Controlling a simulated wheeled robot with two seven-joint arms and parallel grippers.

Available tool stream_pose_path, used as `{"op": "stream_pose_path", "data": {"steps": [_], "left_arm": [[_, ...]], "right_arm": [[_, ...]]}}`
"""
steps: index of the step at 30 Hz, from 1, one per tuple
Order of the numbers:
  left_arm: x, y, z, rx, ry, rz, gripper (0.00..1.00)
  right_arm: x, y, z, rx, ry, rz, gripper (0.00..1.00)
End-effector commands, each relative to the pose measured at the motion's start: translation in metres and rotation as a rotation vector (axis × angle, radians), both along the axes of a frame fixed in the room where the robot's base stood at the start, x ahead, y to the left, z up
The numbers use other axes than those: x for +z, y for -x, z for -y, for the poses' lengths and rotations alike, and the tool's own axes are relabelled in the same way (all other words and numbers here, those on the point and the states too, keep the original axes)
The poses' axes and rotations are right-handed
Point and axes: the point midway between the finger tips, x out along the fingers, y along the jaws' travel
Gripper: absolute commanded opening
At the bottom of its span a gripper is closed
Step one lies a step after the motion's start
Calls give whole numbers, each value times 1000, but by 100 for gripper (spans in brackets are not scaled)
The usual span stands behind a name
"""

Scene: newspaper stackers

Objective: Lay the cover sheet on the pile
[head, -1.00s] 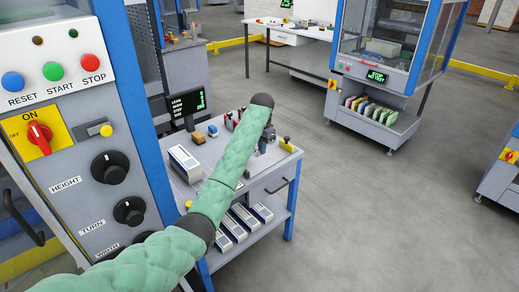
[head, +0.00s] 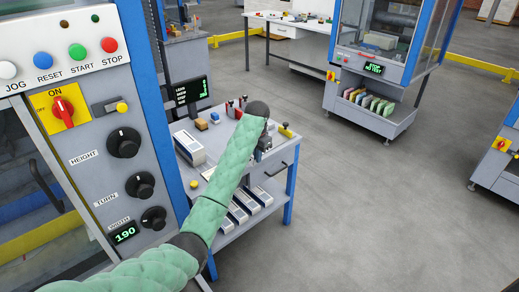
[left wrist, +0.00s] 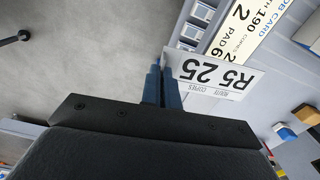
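The cover sheet (left wrist: 212,75), a small white sheet printed "R5 25" with "ROUTE" and "COPIES", shows upside down in the left wrist view. My left gripper (left wrist: 162,75) has its two blue-grey fingers close together on the sheet's left end, and it appears pinched between them. In the head view my left gripper (head: 263,150) is over the far right part of the small grey work table, mostly hidden behind my green-sleeved arm. The sheet cannot be made out there. No pile of papers is clearly visible. My right gripper is not in view.
A job card (left wrist: 245,28) lies below the sheet. The work table (head: 273,172) holds a small monitor (head: 187,91), a white box (head: 188,147) and small blocks. A control panel (head: 85,130) with knobs and a "190" display stands close at left. Open floor lies right.

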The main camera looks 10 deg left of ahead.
Motion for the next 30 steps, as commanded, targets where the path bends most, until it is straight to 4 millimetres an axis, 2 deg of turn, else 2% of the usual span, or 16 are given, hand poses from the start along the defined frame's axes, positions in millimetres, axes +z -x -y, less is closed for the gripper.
{"op": "stream_pose_path", "data": {"steps": [5, 8, 30], "left_arm": [[-11, 21, -6, 34, -6, 0, 0], [-23, 43, -8, 70, -5, -1, 0], [-127, 269, -30, 466, -1, -5, 0]], "right_arm": [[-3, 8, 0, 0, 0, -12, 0], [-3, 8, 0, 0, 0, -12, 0], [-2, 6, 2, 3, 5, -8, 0]]}}
